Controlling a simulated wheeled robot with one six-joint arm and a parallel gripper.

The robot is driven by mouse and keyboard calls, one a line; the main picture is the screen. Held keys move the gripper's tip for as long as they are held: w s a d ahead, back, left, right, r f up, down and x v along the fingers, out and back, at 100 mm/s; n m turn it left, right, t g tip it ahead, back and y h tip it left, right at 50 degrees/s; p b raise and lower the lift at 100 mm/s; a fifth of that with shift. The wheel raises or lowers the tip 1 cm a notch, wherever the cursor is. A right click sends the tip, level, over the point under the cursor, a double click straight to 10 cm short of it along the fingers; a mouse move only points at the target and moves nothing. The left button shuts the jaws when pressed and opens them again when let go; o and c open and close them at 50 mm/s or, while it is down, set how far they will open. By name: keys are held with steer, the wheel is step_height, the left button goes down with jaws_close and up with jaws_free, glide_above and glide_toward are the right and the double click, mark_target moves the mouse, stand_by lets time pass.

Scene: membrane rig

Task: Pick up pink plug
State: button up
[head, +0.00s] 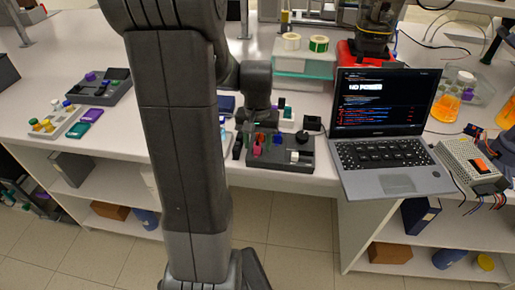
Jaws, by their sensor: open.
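A small pink to red upright piece (257,146), which looks like the pink plug, stands at the left part of a dark tray (283,164) on the bench. It is small, so its exact shape is hard to tell. My gripper (258,122) points down just above and behind this tray, close to the pink piece. It is open, with nothing visible between its fingers. I cannot tell whether a finger touches the plug. My own arm covers the area left of the tray.
A laptop (383,150) reading "NO POWER" stands close right of the tray. Another dark tray (105,90) and a pale rack (57,123) with coloured caps lie on the left.

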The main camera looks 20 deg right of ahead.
jaws_close()
